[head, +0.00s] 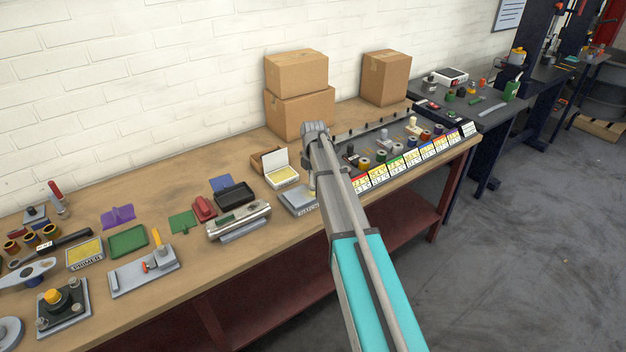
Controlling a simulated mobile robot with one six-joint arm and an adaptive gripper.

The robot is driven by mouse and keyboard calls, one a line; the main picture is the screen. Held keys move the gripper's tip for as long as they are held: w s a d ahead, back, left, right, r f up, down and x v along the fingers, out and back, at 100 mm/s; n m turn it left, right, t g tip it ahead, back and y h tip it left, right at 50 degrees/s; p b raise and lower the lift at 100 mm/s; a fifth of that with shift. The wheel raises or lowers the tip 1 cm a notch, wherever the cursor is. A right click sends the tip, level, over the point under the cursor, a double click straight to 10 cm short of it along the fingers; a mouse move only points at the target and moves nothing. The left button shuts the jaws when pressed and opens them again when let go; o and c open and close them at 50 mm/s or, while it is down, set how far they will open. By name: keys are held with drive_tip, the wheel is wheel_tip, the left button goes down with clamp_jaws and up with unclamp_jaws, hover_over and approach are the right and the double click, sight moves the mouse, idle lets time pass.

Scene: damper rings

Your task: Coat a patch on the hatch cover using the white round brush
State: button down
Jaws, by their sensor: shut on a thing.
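My arm reaches over the bench from the lower right, its wrist bent down at the far end. My gripper (312,188) is small in view and partly hidden by the forearm. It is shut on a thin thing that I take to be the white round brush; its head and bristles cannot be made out. Just below and to the left is a flat grey plate with a label at its front, apparently the hatch cover (294,197). The forearm hides its right side. Whether the brush touches it, and whether any coat is on it, I cannot tell.
An open white box with a yellow inside (283,175) stands behind the plate. A silver cylinder fixture (238,222) and black tray (234,194) are to the left. A ring rack with coloured labels (400,165) is to the right. Cardboard boxes (298,115) stand behind.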

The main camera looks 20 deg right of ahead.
drive_tip(key=shift+w, duration=0.1)
drive_tip(key=shift+w+a+r, duration=0.1)
drive_tip(key=shift+w+a, duration=0.05)
drive_tip(key=shift+w, duration=0.35)
drive_tip(key=shift+a, duration=0.15)
drive_tip(key=shift+s+a, duration=0.3)
drive_tip(key=shift+a, duration=0.4)
drive_tip(key=shift+s+a, duration=0.25)
drive_tip(key=shift+a, duration=0.45)
drive_tip(key=shift+s+a, duration=0.25)
drive_tip(key=shift+a, duration=0.45)
drive_tip(key=shift+s+a, duration=0.25)
drive_tip(key=shift+a, duration=0.55)
